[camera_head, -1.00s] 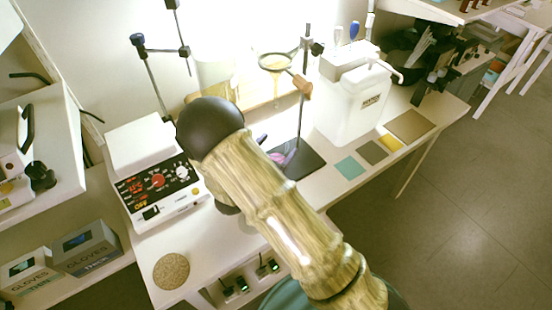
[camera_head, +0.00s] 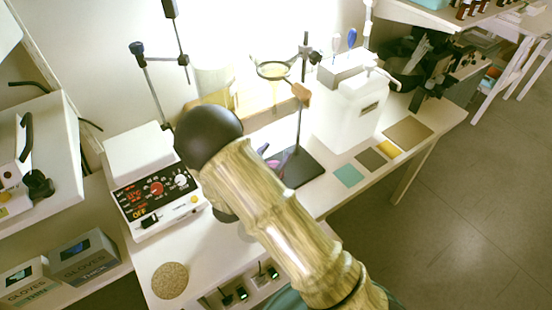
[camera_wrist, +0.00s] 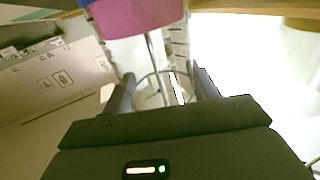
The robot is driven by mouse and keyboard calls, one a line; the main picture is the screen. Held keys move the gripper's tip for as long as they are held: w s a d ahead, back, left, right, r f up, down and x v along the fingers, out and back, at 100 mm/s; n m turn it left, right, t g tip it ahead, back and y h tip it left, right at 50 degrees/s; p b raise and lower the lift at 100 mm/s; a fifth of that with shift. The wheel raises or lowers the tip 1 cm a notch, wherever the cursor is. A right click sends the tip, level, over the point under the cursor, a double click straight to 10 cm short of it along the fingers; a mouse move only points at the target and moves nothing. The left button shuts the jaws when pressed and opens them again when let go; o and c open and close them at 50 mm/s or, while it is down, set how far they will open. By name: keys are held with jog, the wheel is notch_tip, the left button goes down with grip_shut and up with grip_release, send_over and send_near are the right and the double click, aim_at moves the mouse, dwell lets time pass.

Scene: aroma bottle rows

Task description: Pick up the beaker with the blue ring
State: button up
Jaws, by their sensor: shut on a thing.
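My gripper (camera_wrist: 163,88) shows in the wrist view with its two dark fingers apart and a clear glass vessel (camera_wrist: 158,92) with a round rim between them. It is shut on this glass, which looks like a beaker. I cannot make out a blue ring on it. In the head view my own arm crosses the middle of the picture and hides the gripper and what it holds.
A white control box (camera_head: 155,195) stands left on the white bench, with a cork disc (camera_head: 170,281) in front. A ring stand (camera_head: 299,110) and a white canister (camera_head: 347,118) stand behind and right of my arm. A pink object (camera_wrist: 135,15) hangs close above the glass in the wrist view.

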notch_tip(320, 180, up, 10)
jog(key=shift+d+f+p, duration=0.15)
jog(key=shift+p, duration=0.25)
dwell(0.5)
